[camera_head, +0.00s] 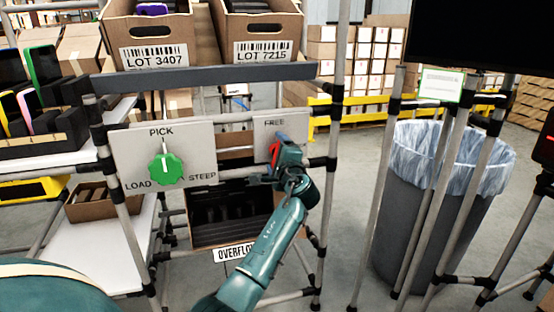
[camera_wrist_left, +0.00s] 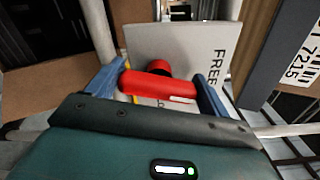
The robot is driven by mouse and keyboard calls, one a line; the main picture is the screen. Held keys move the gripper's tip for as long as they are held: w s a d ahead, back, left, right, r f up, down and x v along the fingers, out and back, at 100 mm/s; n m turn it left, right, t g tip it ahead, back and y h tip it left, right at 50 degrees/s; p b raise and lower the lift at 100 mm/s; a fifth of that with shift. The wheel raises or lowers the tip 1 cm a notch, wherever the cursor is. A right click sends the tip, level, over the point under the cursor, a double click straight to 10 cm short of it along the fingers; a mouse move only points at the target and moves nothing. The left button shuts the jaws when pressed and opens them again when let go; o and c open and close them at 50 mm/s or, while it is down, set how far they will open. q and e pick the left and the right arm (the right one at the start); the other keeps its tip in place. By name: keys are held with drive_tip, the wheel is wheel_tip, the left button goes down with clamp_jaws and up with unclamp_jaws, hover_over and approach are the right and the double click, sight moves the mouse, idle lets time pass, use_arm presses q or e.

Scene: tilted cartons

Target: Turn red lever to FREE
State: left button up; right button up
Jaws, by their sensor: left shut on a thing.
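The red lever (camera_wrist_left: 158,86) sits on a grey panel (camera_wrist_left: 190,50) marked FREE. My left gripper (camera_wrist_left: 160,88) has its blue fingers on either side of the lever and is shut on it. In the head view the lever (camera_head: 274,152) shows as a small red patch above my left gripper (camera_head: 277,162), which hides most of it. The word FREE is at the top of the panel (camera_head: 266,121); the panel's lower part is hidden by my gripper. My right gripper is not in view.
A green knob (camera_head: 166,168) on a panel with PICK, LOAD and STEEP stands to the left. Cartons LOT 3407 (camera_head: 152,55) and LOT 7215 (camera_head: 263,52) sit tilted above. A grey bin (camera_head: 425,220) stands at right behind rack poles.

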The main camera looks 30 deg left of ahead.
use_arm(q)
drive_tip(key=shift+f+n+b, duration=0.2)
drive_tip(key=shift+n+b, duration=0.5)
drive_tip(key=shift+n, duration=0.8)
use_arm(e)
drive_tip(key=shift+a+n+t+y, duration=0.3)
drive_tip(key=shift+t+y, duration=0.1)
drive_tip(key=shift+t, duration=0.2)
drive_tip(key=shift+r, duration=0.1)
use_arm(q)
drive_tip(key=o, duration=0.9)
drive_tip(key=shift+r, duration=0.1)
drive_tip(key=shift+o, duration=0.2)
drive_tip(key=shift+s+d, duration=0.1)
drive_tip(key=p+v, duration=0.2)
drive_tip(key=v, duration=1.1)
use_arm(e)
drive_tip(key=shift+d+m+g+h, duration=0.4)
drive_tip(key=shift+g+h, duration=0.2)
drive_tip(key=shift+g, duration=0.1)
